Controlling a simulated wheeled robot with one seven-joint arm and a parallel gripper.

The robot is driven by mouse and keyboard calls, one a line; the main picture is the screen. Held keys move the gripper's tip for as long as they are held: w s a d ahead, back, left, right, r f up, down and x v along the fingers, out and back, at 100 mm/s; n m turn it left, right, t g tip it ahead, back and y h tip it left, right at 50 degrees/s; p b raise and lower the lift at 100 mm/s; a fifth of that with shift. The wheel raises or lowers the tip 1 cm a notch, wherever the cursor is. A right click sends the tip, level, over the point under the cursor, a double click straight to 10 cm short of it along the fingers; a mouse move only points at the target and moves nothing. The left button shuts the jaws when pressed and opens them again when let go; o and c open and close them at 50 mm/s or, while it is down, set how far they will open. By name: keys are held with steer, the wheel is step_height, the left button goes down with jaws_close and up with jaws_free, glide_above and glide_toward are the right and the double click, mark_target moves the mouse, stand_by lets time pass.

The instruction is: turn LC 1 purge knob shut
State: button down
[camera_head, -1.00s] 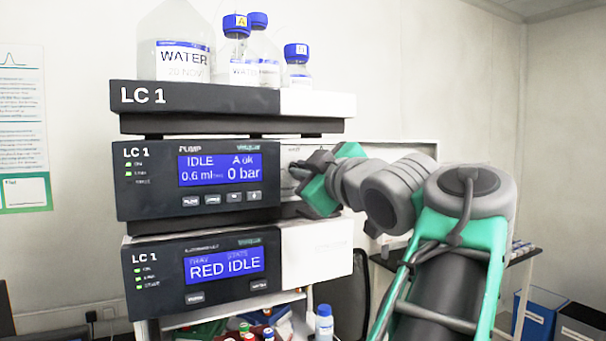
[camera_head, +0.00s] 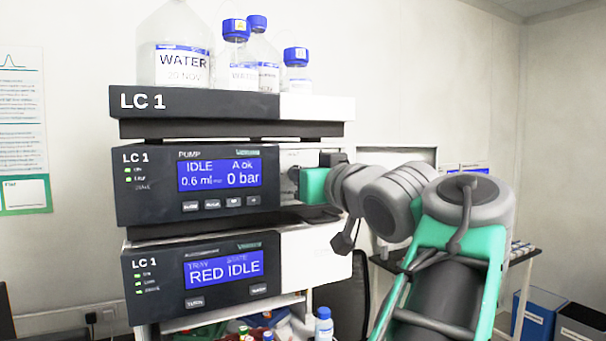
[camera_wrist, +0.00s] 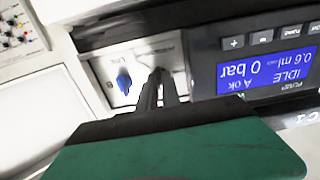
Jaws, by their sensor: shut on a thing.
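The LC 1 pump module (camera_head: 140,208) has a dark front with a blue display reading IDLE, 0.6 ml and 0 bar, and a pale panel at its right. My gripper (camera_head: 292,176) is at that pale panel, its jaws turned level. In the wrist view my dark fingers (camera_wrist: 162,80) are close together, shut with their tips at the panel (camera_wrist: 103,70). The purge knob is hidden between the fingertips, so its angle cannot be read. A small blue part (camera_wrist: 124,80) shows on the panel beside the fingers.
Above the pump, a tray (camera_head: 320,107) labelled LC 1 holds several bottles with blue caps. Below it is the autosampler module (camera_head: 315,255), reading RED IDLE.

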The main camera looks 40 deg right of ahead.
steer(key=shift+f, duration=0.3)
steer(key=c, duration=2)
jaws_free()
steer(key=o, duration=0.5)
steer(key=shift+r, duration=0.2)
steer(key=shift+c, duration=0.2)
